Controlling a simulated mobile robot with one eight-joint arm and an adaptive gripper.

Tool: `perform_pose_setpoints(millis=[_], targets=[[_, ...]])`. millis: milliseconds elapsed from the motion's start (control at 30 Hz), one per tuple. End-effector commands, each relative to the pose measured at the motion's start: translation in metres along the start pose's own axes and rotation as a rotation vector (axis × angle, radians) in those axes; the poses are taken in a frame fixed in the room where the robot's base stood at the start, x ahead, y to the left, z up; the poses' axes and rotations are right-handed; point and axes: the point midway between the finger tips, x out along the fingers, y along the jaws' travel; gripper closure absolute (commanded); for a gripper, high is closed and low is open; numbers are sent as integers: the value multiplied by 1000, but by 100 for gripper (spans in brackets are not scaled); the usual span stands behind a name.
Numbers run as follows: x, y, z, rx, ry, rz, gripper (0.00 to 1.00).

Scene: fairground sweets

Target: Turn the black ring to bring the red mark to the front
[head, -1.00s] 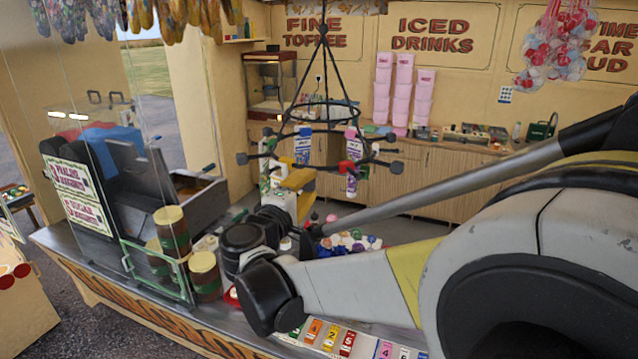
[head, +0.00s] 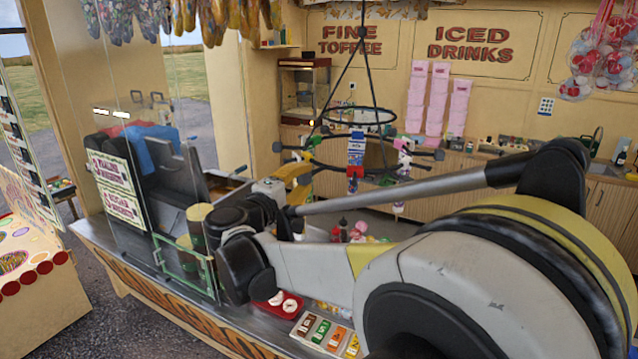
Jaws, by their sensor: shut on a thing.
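The black ring (head: 385,179) hangs level on black rods below a smaller upper hoop, with knobbed spokes sticking out around it. The red mark (head: 355,173) shows on the near side of the ring, about midway across it, below a white and blue packet (head: 356,150). My gripper (head: 306,168), with yellow fingers, is at the ring's near left side. It is shut on the ring's edge or a spoke there; the exact contact is small and partly hidden.
Packets and coloured pieces (head: 403,150) hang at the ring's right. A glass screen and green rack (head: 187,262) stand left on the counter. A red tray (head: 278,305) and numbered coloured cards (head: 322,332) lie near the front edge. My arm covers the lower right.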

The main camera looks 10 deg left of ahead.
Motion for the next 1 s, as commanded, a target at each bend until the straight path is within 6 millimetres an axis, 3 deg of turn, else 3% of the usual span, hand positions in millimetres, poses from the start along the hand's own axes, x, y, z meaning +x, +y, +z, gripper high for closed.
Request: perform_pose_setpoints(millis=[1000], targets=[[25, 0, -77, 0, 3, -1, 88]])
